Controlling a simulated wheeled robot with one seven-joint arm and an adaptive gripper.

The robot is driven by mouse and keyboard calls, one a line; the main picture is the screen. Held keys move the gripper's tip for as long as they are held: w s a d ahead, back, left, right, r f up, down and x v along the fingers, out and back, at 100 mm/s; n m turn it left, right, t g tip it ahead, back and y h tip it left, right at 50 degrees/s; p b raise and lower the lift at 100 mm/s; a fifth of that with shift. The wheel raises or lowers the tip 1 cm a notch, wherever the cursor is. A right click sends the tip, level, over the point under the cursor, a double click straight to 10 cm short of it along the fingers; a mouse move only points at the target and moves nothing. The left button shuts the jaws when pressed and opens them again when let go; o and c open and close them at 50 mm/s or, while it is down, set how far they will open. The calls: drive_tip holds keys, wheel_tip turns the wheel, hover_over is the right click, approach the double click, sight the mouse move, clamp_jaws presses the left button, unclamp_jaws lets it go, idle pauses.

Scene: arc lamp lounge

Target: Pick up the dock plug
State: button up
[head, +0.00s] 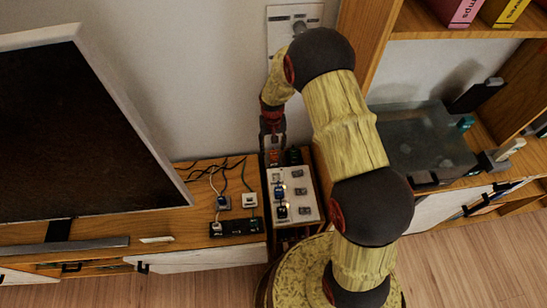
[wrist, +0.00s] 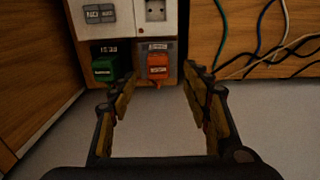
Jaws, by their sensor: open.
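In the wrist view an orange plug (wrist: 157,66) and a green plug (wrist: 104,68) sit side by side at the edge of a pale socket panel (wrist: 127,15). Their labels are too small to read, so I cannot tell by name which is the dock plug. My gripper (wrist: 160,85) is open and empty. Its fingers point at the panel, with the orange plug between them in the picture and the green plug beside the left finger. In the head view my gripper (head: 272,140) hangs just above the orange plug (head: 273,157); the green plug (head: 293,156) is to its right.
The panel (head: 307,187) also carries blue and dark plugs. A black power strip (head: 238,227) with white plugs and cables lies to the left on the wooden cabinet. A large dark screen (head: 80,135) stands at left. A glass box (head: 425,140) is at right.

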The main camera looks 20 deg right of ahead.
sight(274, 153)
drive_tip(key=f+b, duration=0.1)
drive_tip(key=f, duration=0.2)
drive_tip(key=f+b, duration=0.1)
drive_tip(key=f, duration=0.2)
drive_tip(key=shift+w+d+f, duration=0.1)
drive_tip(key=shift+d, duration=0.1)
drive_tip(key=shift+c, duration=0.9)
clamp_jaws()
